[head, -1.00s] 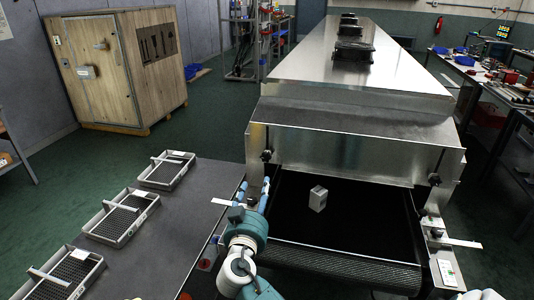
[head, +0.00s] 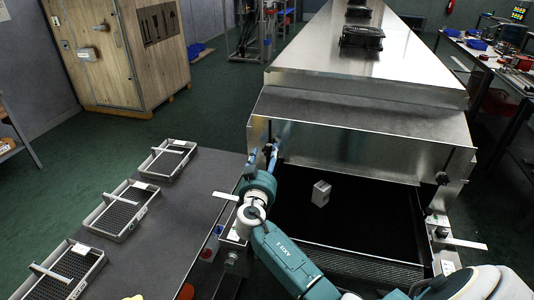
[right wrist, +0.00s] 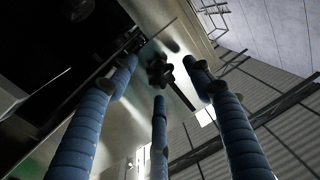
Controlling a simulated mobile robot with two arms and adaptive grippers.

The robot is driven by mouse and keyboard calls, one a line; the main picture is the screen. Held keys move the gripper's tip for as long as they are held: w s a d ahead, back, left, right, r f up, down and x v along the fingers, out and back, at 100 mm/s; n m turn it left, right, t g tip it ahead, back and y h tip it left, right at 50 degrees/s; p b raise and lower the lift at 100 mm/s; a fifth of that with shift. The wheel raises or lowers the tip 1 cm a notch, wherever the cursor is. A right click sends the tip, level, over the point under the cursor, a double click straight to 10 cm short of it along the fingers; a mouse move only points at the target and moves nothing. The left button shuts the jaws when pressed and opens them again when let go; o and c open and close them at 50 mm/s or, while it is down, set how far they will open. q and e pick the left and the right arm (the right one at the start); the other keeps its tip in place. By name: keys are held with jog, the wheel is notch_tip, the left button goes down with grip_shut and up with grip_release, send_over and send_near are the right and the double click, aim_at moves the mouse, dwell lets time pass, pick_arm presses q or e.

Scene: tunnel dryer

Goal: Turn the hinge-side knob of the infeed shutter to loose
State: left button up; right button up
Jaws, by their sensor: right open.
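The infeed shutter (head: 350,150) is the metal flap across the tunnel mouth, with a dark knob (head: 442,178) at its right end. At its left end my right gripper (head: 266,160) is raised, fingers up, and covers most of the knob there. In the right wrist view a black lobed knob (right wrist: 160,70) sits on a metal plate beside a dark slot. My three blue fingers are spread open around its line of sight. Whether they touch it I cannot tell. Which knob is hinge-side is not marked. My left gripper is out of view.
A small light box (head: 321,193) stands on the black belt (head: 350,225) below the shutter. Several wire-mesh trays (head: 122,211) lie on the grey table (head: 185,225) at left. A bracket with a white strip (head: 462,242) sticks out right of the belt.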

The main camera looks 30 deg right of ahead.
jog(key=shift+w+d, duration=0.25)
jog(key=c, duration=1.1)
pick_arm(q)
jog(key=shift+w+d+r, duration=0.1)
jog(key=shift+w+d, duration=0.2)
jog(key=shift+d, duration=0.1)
pick_arm(e)
jog(key=shift+c, duration=0.2)
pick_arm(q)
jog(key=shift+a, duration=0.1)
